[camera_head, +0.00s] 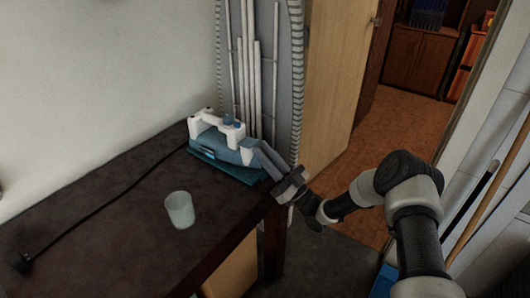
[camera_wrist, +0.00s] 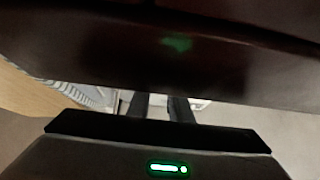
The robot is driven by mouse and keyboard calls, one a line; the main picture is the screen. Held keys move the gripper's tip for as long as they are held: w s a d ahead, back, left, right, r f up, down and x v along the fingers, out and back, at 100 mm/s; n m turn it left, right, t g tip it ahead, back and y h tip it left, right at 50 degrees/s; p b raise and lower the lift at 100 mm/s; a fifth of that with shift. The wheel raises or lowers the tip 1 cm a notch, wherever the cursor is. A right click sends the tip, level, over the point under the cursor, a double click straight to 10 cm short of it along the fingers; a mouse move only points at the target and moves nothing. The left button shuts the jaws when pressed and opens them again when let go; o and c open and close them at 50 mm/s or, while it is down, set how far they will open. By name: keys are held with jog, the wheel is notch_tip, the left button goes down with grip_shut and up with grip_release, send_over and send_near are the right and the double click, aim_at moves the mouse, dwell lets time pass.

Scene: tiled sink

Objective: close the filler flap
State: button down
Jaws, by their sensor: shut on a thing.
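A blue and white iron (camera_head: 222,143) sits on a teal base at the back right of the dark table. Its white handle is uppermost. I cannot make out the filler flap separately from the rest of the iron. My gripper (camera_head: 262,152) comes in from the right with its fingers against the iron's right end. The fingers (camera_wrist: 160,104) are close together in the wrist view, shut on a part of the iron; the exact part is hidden. Pale pieces show between and beside them there, beyond a large dark surface.
A black cord (camera_head: 100,210) runs left to a plug (camera_head: 24,262). An ironing board (camera_head: 270,75) leans upright behind. The table's right edge is below my gripper.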

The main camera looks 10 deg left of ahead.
jog(key=c, duration=1.6)
grip_release()
jog(key=p+v, duration=0.1)
jog(key=v, duration=1.6)
jog(key=shift+s+d+f, duration=0.1)
jog(key=shift+f, duration=0.1)
